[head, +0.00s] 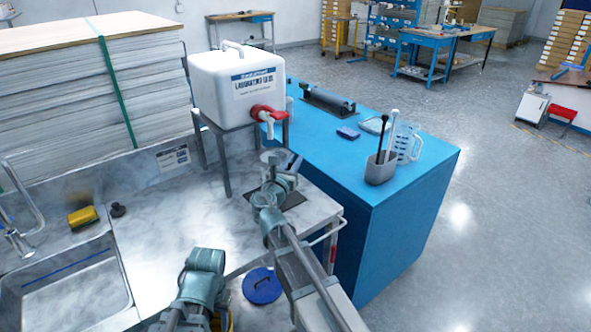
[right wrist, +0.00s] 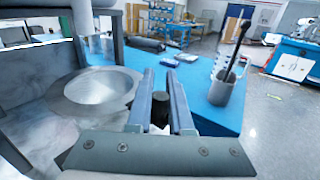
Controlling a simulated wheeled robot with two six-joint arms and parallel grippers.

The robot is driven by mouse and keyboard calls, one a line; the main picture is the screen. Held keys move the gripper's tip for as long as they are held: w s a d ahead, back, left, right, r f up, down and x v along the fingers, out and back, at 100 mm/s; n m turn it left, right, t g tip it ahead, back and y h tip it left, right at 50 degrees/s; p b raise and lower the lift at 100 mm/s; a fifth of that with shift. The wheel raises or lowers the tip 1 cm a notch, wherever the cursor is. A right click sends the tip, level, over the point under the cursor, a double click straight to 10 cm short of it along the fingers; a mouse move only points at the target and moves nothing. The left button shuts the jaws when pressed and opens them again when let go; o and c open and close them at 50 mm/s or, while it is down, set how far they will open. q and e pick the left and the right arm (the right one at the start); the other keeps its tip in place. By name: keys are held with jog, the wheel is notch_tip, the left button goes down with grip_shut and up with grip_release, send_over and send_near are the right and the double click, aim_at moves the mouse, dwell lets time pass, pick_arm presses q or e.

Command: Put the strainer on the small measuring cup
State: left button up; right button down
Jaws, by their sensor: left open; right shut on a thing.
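The strainer (right wrist: 95,92) is a round, pale metal bowl with a wide rim, left of my right gripper's fingers in the right wrist view. In the head view the strainer (head: 272,157) shows small, below the red tap. My right gripper (head: 274,182) is shut on its dark handle (right wrist: 160,113), between the fingers. The strainer looks roughly level. I cannot make out the small measuring cup; whether it is under the strainer is hidden. My left gripper (head: 206,260) is low over the front of the counter, empty, its fingertips hard to make out.
A white container (head: 238,88) with a red tap (head: 265,113) stands on a metal stand (head: 224,165). The blue table (head: 415,190) holds a grey holder (head: 381,168) and a clear jug (head: 408,145). A sink (head: 65,295) is at left; the counter (head: 165,225) between is clear.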

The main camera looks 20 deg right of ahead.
pick_arm(q)
jog(key=shift+f+b, duration=0.35)
jog(key=shift+f, duration=0.5)
pick_arm(e)
jog(key=shift+f, duration=0.85)
jog(key=shift+f+b, duration=0.4)
jog(key=shift+b, duration=0.05)
pick_arm(q)
jog(key=shift+f, duration=0.4)
pick_arm(e)
jog(key=c, duration=0.8)
grip_release()
pick_arm(q)
jog(key=shift+r+p, duration=0.4)
jog(key=shift+p, duration=0.05)
pick_arm(e)
jog(key=v, duration=0.8)
jog(key=r+v, duration=0.1)
jog(key=v, duration=0.3)
